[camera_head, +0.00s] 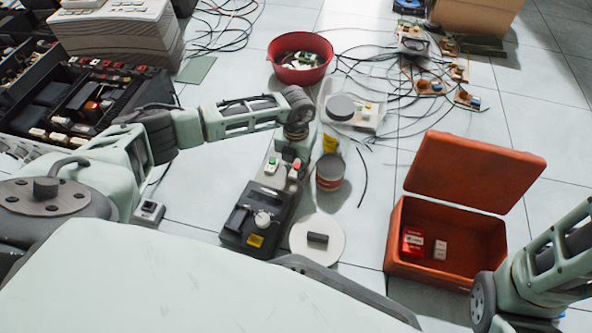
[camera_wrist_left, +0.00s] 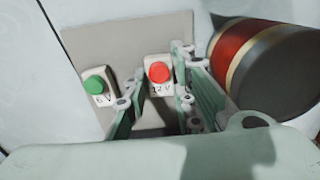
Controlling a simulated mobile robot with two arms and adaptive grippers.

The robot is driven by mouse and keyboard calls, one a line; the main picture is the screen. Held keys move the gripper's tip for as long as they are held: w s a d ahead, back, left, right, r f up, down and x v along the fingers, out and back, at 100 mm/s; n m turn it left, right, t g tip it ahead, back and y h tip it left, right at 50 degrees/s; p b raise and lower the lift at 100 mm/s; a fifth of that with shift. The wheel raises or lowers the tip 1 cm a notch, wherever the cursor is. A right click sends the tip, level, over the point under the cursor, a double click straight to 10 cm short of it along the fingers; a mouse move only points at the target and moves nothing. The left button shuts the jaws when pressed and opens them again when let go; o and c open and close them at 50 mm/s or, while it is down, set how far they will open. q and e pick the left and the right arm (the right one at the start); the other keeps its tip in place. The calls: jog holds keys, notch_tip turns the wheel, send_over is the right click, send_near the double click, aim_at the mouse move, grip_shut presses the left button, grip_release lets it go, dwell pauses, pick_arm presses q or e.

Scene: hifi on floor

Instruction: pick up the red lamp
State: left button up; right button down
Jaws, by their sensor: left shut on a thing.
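The red lamp (camera_wrist_left: 159,72) is a white block with a red dome and a label that reads 12 V. It also shows in the head view (camera_head: 294,173), below my left wrist. My left gripper (camera_wrist_left: 160,92) is shut on its white block, one finger on each side. The lamp is over a grey plate (camera_wrist_left: 120,45); I cannot tell whether it touches the plate. The green lamp (camera_wrist_left: 95,85), marked 6 V, stands left of the fingers, apart from them. My right arm shows at the lower right of the head view, but its fingertips are out of frame.
A can (camera_head: 330,172) stands close on the right of the lamps. A black device (camera_head: 258,222) and a round white disc (camera_head: 330,250) lie in front. An open orange box (camera_head: 450,215) is at right, a red bowl (camera_head: 300,72) behind. Loose cables spread across the back.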

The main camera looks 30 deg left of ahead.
pick_arm(q)
jog(key=shift+c, duration=1.2)
